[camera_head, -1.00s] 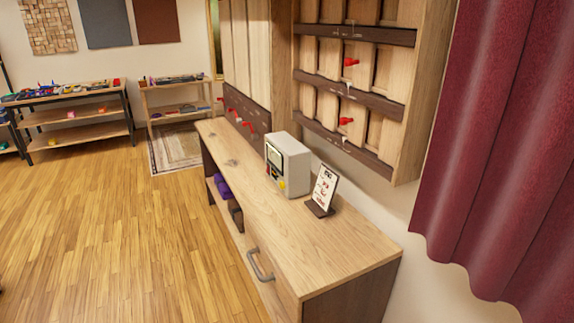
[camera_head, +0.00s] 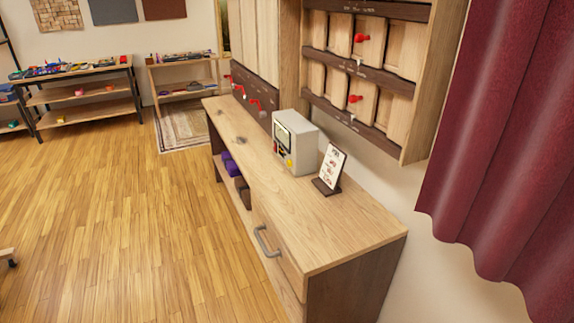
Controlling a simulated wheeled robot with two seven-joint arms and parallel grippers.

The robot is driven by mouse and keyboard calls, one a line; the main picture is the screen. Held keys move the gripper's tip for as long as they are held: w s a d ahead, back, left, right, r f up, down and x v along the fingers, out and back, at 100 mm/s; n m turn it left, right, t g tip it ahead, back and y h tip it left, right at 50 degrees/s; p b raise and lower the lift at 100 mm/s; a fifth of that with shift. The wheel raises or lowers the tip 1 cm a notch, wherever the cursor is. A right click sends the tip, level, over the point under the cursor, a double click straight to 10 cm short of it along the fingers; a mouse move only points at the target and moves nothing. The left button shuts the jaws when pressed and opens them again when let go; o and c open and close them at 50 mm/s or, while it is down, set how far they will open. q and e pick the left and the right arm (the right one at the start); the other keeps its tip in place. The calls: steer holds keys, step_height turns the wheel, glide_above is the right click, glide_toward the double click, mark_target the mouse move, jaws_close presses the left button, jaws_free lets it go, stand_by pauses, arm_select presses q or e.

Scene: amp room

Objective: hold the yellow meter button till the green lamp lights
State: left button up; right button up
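The meter (camera_head: 300,145) is a light grey box standing on the wooden cabinet top (camera_head: 345,232) near its middle. Its front faces left, with a dark-framed display panel (camera_head: 283,134). The yellow button (camera_head: 289,162) sits low on that front, beside small red marks. A green lamp cannot be made out at this size. Neither of my grippers shows in the head view, and nothing is seen touching the meter.
A small sign on a stand (camera_head: 330,170) stands right of the meter. A wall cabinet (camera_head: 365,75) with red handles hangs above. A red curtain (camera_head: 505,150) hangs at right. Wooden floor (camera_head: 130,230) left of the cabinet is clear. Shelves (camera_head: 85,95) stand far back.

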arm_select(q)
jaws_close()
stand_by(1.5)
